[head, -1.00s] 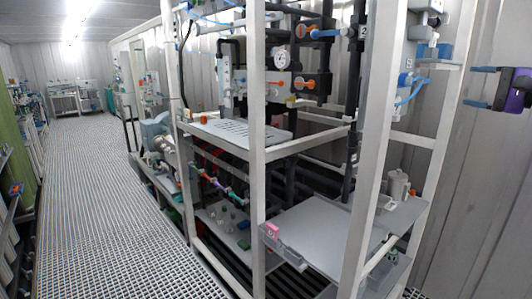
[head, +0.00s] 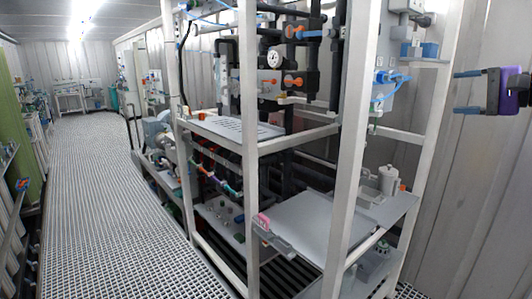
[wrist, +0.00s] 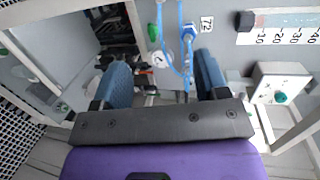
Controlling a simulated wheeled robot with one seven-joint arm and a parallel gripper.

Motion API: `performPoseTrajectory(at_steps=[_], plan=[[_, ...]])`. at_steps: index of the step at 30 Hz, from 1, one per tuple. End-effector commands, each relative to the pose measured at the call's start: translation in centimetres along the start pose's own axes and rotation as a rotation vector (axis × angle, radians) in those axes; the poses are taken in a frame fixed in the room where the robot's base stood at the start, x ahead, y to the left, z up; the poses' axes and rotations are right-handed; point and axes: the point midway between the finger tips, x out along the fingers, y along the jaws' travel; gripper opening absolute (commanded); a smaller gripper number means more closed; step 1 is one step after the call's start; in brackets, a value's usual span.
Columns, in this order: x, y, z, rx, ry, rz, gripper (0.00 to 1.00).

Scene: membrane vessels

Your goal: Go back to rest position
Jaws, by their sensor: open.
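My gripper (head: 468,92) shows at the right edge of the head view, purple-bodied with two blue fingers pointing left. Its fingers are apart with nothing between them. It is in front of the corrugated wall, to the right of the rack and apart from it. In the wrist view, the two blue fingers (wrist: 163,85) stand wide apart and empty. Beyond them are a grey panel with blue tubing (wrist: 186,45) and a round gauge.
A white-framed rack (head: 352,150) with pipes, valves and a gauge (head: 274,58) fills the middle. A grated walkway (head: 95,200) runs clear on the left. A scale strip (wrist: 282,24) shows in the wrist view.

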Motion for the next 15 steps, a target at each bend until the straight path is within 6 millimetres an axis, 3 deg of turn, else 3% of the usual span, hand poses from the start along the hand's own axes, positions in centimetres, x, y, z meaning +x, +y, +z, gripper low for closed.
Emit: performPoseTrajectory(at_steps=[8, 15], plan=[[2.4, 1.8, 8.2, -0.057, -0.125, 0.231, 0.67], [2.2, 6.0, 18.4, -0.235, -0.236, 0.578, 0.67]])
